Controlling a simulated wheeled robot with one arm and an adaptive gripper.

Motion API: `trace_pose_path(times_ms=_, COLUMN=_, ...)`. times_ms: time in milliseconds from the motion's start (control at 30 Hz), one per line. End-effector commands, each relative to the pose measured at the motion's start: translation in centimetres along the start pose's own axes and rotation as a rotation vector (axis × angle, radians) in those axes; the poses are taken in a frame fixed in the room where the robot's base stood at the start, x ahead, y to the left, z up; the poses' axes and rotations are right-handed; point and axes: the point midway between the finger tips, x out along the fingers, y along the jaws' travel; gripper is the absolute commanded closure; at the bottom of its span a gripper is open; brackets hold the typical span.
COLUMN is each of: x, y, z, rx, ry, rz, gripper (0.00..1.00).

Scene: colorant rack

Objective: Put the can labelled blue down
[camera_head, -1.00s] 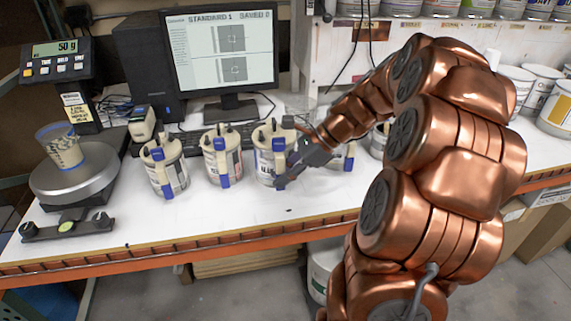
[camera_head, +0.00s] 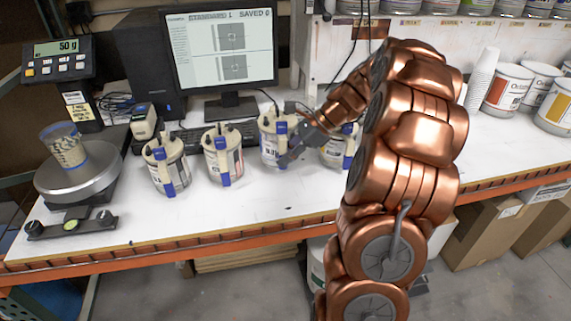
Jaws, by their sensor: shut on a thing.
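My gripper (camera_head: 291,152) is shut on a white can (camera_head: 269,148) with a blue strap and clamps on its lid. It grips the can from the right side. The can is upright, third from the left in a row on the white bench. Its label is too small to read, and I cannot tell whether its base touches the bench. Two similar cans (camera_head: 167,166) and (camera_head: 222,156) stand to its left. Another can (camera_head: 339,150) stands to its right, partly hidden by my arm.
The white bench (camera_head: 250,205) is clear in front of the cans. Behind are a keyboard (camera_head: 205,138) and a monitor (camera_head: 222,55). A scale (camera_head: 75,178) with a cup stands at the left. More cans (camera_head: 508,90) stand at the right.

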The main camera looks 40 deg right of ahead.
Motion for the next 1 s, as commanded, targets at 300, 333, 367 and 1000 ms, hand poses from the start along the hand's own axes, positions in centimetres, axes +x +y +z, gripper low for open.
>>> trace_pose_path(times_ms=300, x=1.7, y=-0.4, z=-1.8, rx=0.001, ry=-0.001, rz=-0.001, gripper=1.0)
trace_pose_path(times_ms=333, x=1.9, y=-0.3, z=-2.0, rx=0.001, ry=-0.002, rz=0.0, gripper=1.0)
trace_pose_path(times_ms=367, x=2.1, y=-0.3, z=-2.2, rx=0.0, ry=-0.002, rz=0.0, gripper=1.0)
trace_pose_path(times_ms=1000, x=2.6, y=-0.3, z=-2.7, rx=-0.001, ry=0.001, rz=-0.001, gripper=0.63)
